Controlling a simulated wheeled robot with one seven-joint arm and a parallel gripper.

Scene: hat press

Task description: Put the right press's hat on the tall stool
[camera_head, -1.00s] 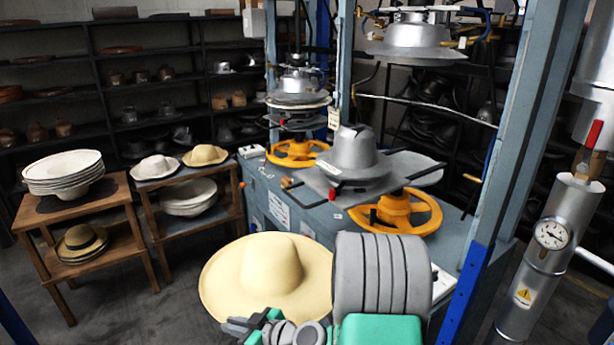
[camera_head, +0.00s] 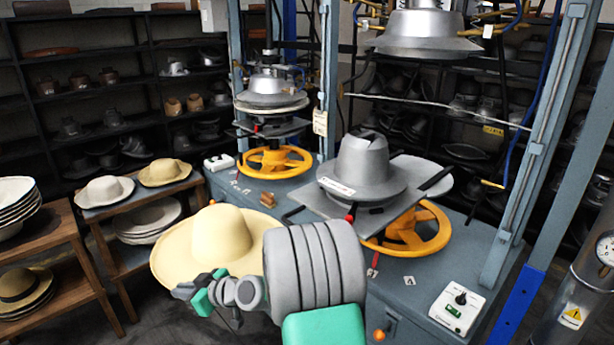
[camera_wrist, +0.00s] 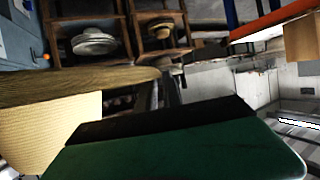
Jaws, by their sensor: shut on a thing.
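A pale yellow wide-brimmed hat (camera_head: 220,232) is held by its brim in my gripper (camera_head: 208,288), which is shut on it in front of the press bench. In the wrist view the hat's woven surface (camera_wrist: 45,130) fills the lower left, beside a green finger (camera_wrist: 190,152). The right press (camera_head: 430,38) has a grey metal hat form (camera_head: 364,165) with no straw hat on it. Two wooden stools stand at the left. The nearer stool (camera_head: 40,240) carries a stack of white hats, and the farther stool (camera_head: 150,190) carries two hats.
The left press (camera_head: 268,90) stands behind my gripper, with a yellow handwheel below. A blue-grey bench (camera_head: 240,188) runs under both presses. Dark shelves (camera_head: 85,85) line the back wall. Open floor lies in front of the stools.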

